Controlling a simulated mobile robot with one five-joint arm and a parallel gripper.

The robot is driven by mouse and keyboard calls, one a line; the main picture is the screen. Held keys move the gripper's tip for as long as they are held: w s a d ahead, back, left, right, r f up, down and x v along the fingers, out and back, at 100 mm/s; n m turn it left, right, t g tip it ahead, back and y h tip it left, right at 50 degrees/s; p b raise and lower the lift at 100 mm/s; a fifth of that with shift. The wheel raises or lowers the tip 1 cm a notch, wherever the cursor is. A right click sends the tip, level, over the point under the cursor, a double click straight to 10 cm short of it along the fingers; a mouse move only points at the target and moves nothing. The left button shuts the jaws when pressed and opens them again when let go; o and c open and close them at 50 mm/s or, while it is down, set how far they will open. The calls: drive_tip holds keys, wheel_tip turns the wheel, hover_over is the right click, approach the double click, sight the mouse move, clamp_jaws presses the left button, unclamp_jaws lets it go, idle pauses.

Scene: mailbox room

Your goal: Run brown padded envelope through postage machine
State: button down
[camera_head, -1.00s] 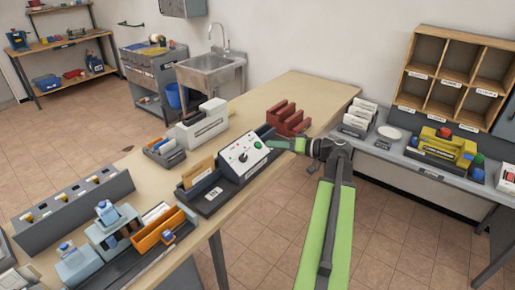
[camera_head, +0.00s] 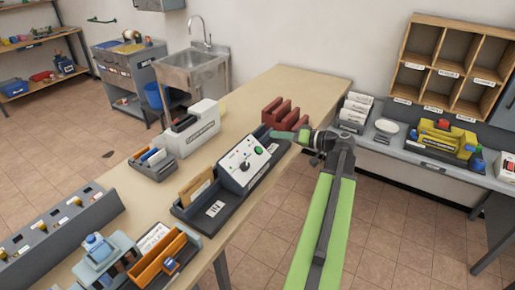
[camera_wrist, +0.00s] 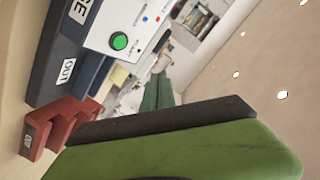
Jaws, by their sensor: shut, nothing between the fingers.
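The postage machine (camera_head: 243,164) stands on the long table, with a sloped white panel, a knob and a green button. A brown envelope (camera_head: 197,187) stands upright in the tray at its near left end. My gripper (camera_head: 288,135) is at the machine's far right end, shut and empty, with no envelope in it. Whether it touches the machine is unclear. In the wrist view the green button (camera_wrist: 119,41) and an OUT label (camera_wrist: 66,72) show near my gripper's fingers (camera_wrist: 165,120).
A dark red rack (camera_head: 285,113) stands just behind my gripper. A white device (camera_head: 190,130) and an orange box (camera_head: 160,254) also stand on the table. A side counter with a wooden pigeonhole shelf (camera_head: 458,68) is at right. The table's far end is clear.

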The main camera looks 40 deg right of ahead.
sight(259, 150)
drive_tip(key=w+f+b, duration=0.1)
drive_tip(key=f+b, duration=0.1)
drive_tip(key=w+f+b, duration=0.1)
drive_tip(key=f+b, duration=0.1)
drive_tip(key=w+f+b, duration=0.2)
drive_tip(key=f+b, duration=0.1)
drive_tip(key=shift+a, duration=0.4)
drive_tip(key=shift+w+f, duration=0.15)
drive_tip(key=shift+w, duration=0.15)
idle(1.6)
drive_tip(key=shift+w+a+f+b, duration=0.15)
drive_tip(key=shift+w+f+b, duration=0.1)
drive_tip(key=shift+f+b, duration=0.15)
